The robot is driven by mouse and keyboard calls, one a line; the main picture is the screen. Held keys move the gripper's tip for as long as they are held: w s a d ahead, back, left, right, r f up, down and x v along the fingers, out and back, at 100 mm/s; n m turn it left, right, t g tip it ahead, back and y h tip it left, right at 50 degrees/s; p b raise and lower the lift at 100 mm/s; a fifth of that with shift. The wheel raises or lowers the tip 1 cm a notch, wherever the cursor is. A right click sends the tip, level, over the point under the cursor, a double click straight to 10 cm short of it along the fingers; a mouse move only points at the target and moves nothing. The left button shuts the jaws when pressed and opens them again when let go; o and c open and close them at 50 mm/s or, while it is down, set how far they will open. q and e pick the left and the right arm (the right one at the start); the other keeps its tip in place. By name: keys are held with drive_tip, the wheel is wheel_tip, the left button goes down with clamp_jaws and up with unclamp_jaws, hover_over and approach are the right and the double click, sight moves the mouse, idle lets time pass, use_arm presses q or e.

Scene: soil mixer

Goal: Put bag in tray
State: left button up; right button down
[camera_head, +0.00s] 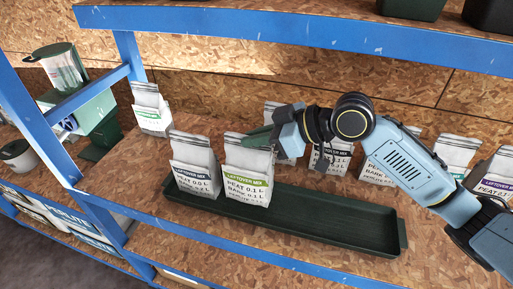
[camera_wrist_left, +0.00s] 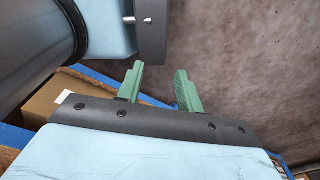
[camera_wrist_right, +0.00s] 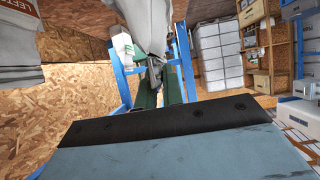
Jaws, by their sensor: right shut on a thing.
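The dark green tray (camera_head: 345,232) lies long across the blue-framed shelf. A white bag with a green "leftover mix" label (camera_head: 248,182) is upright at its left part; I cannot tell whether its bottom touches the tray floor. My right gripper (camera_head: 259,141) is shut on this bag's folded top, and the bag (camera_wrist_right: 148,25) also shows between the green fingers (camera_wrist_right: 157,88) in the right wrist view. A bag with a dark label (camera_head: 194,165) stands upright in the tray's left end. My left gripper (camera_wrist_left: 156,76) is open and empty in the left wrist view, outside the head view.
Several more bags stand along the back of the shelf, one at the left (camera_head: 151,110) and one at the far right (camera_head: 494,180), partly behind my right arm. The tray's right half is empty. Blue shelf beams (camera_head: 120,237) frame the left and front; another shelf hangs above.

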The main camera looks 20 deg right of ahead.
drive_tip(key=shift+f, duration=1.45)
drive_tip(key=c, duration=1.5)
unclamp_jaws()
drive_tip(key=shift+c, duration=0.2)
drive_tip(key=shift+s+d+r, duration=0.1)
drive_tip(key=shift+d+r, duration=0.15)
drive_tip(key=b+v, duration=0.1)
drive_tip(key=v, duration=1)
drive_tip(key=shift+s+d, duration=0.15)
